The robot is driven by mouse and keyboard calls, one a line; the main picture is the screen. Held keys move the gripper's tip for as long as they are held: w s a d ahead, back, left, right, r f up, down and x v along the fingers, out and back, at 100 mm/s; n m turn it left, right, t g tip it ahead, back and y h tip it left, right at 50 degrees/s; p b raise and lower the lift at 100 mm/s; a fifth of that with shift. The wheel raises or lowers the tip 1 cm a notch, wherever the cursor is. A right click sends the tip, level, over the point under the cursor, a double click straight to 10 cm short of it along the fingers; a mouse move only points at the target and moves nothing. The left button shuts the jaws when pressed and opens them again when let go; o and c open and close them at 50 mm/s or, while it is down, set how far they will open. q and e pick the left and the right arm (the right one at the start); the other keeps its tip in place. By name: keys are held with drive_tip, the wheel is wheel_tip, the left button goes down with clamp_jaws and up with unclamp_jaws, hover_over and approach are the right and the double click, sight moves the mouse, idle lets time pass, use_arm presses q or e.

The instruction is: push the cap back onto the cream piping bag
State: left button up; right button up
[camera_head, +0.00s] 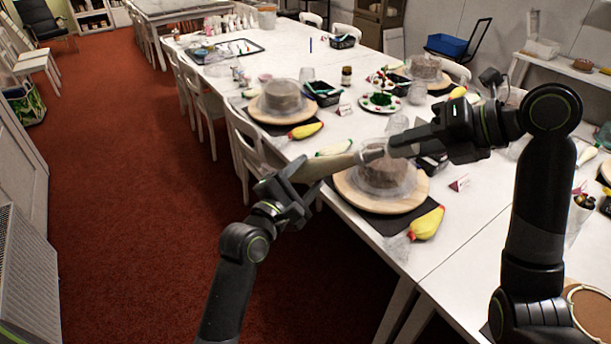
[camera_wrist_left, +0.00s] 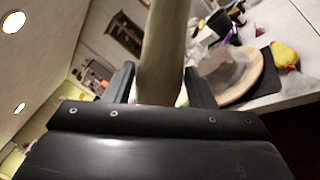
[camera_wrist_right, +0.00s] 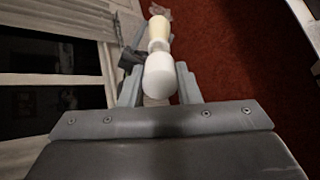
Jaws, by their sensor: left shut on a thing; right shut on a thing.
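My left gripper (camera_head: 303,178) is shut on the cream piping bag (camera_head: 332,166), which points right and slightly up above the table edge. The bag rises between the fingers in the left wrist view (camera_wrist_left: 165,45). My right gripper (camera_head: 392,148) is shut on the white cap (camera_wrist_right: 159,76). In the right wrist view the cap lies in line with the bag's pale end (camera_wrist_right: 159,27), with a narrower whitish part between them. The cap and the bag's end meet or nearly meet; I cannot tell how far the cap is on.
Below the grippers, a covered cake stands on a wooden turntable (camera_head: 350,190). A yellow piping bag with a red end (camera_head: 427,223) lies in front of it, and others lie further back on the white table (camera_head: 415,262). White chairs (camera_head: 250,150) line its left side.

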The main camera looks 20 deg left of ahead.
sight(383, 153)
drive_tip(key=shift+s+a, duration=0.1)
drive_tip(key=shift+s, duration=0.05)
idle(0.5)
drive_tip(key=shift+a+f, duration=0.25)
drive_tip(key=shift+x, duration=0.85)
drive_tip(key=shift+x, duration=1.35)
idle(1.1)
drive_tip(key=o, duration=1)
drive_tip(key=v, duration=1.2)
drive_tip(key=shift+r, duration=0.1)
